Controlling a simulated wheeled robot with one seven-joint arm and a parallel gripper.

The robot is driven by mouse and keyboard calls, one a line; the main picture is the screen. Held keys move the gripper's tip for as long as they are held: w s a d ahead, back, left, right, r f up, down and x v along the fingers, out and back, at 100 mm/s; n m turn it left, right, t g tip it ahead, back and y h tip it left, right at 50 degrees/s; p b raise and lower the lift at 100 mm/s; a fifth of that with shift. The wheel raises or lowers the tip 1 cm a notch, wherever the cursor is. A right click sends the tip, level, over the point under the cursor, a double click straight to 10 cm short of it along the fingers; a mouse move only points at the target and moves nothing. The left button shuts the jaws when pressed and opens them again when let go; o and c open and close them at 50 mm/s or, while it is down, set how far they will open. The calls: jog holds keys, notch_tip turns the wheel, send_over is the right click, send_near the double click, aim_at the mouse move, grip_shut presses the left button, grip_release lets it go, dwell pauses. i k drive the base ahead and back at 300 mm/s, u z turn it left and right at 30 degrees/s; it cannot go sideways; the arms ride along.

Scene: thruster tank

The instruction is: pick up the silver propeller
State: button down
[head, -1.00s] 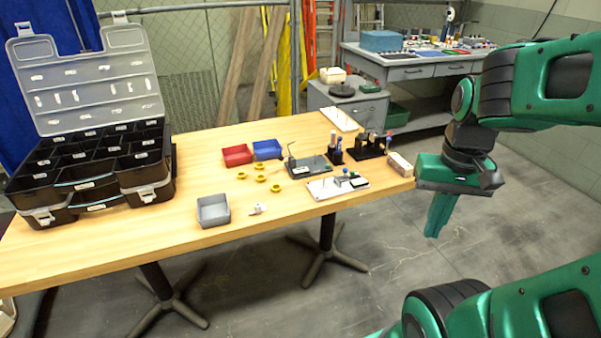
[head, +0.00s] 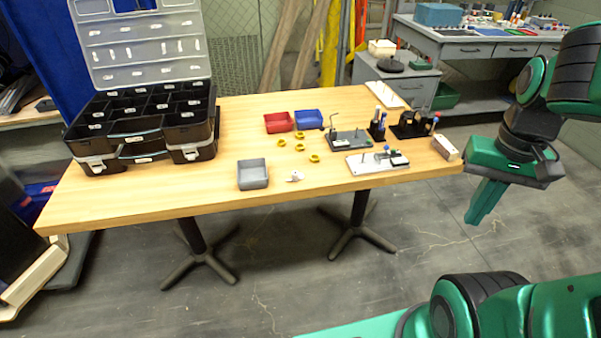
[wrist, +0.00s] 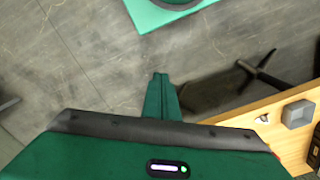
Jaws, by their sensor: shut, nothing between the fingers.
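A small whitish-silver piece (head: 296,176), seemingly the silver propeller, lies on the wooden table (head: 215,195) near its front edge, just right of a grey bin (head: 253,184). Its shape is too small to make out fully. In the wrist view a small pale piece (wrist: 263,118) lies near the table edge beside the grey bin (wrist: 298,115). My green gripper (head: 472,221) is beyond the table's right end, over the floor, pointing down, well apart from the piece. In the wrist view my gripper (wrist: 160,76) has its fingers together and holds nothing.
Yellow propellers (head: 298,147) lie behind the silver piece, near red (head: 278,122) and blue (head: 308,119) bins. Fixtures and tool holders (head: 412,124) crowd the table's right side. A black organizer case (head: 150,135) stands open at left. The front-left tabletop is clear.

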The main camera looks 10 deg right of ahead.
aim_at(295, 175)
jog(key=u, duration=2.05)
jog(key=k, duration=1.1)
jog(key=z, duration=0.95)
jog(key=i, duration=1.05)
jog(key=u, duration=0.05)
